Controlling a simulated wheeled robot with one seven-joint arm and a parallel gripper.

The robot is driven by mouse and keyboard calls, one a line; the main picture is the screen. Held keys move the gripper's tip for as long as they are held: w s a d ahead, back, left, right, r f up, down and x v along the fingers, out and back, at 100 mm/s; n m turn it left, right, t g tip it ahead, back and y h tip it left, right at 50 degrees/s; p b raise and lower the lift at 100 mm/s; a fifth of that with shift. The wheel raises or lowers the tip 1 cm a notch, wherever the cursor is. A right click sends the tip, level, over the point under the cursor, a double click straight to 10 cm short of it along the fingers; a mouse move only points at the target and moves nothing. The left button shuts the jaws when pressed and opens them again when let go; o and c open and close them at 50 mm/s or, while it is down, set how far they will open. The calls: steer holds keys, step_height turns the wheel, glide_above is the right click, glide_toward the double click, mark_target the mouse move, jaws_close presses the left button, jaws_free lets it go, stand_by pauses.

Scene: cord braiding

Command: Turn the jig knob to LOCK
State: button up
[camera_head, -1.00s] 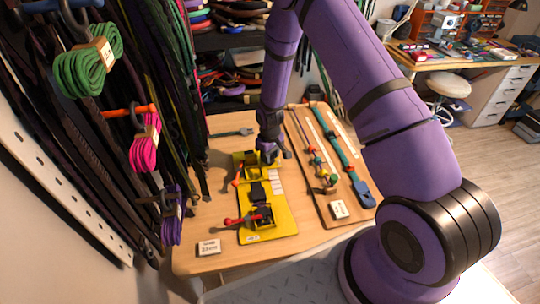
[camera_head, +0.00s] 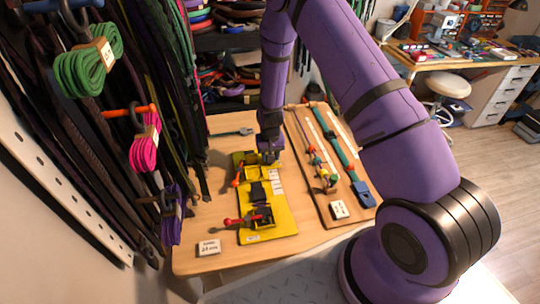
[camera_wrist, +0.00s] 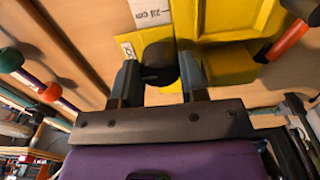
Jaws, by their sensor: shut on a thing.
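The yellow jig (camera_head: 284,222) lies on the wooden table, with its far end under my gripper (camera_head: 269,157). In the wrist view the round black jig knob (camera_wrist: 159,54) sits between the two dark fingers of my gripper (camera_wrist: 160,76), which is shut on it. The knob stands beside a yellow block of the jig and a white label strip reading "28 cm" (camera_wrist: 152,14). No LOCK marking is readable, so the knob's setting cannot be told. In the head view the knob is hidden by my gripper.
A red-handled clamp (camera_head: 236,221) is at the jig's near end, and an orange handle (camera_wrist: 289,38) is near the knob. A brown board (camera_head: 316,205) with cords lies to the right. A small white label block (camera_head: 208,248) sits front left. Hanging cords crowd the left.

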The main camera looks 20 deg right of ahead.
stand_by(0.3)
steer(key=o, duration=0.9)
step_height(320, 180, up, 11)
steer(key=shift+f, duration=0.1)
stand_by(0.4)
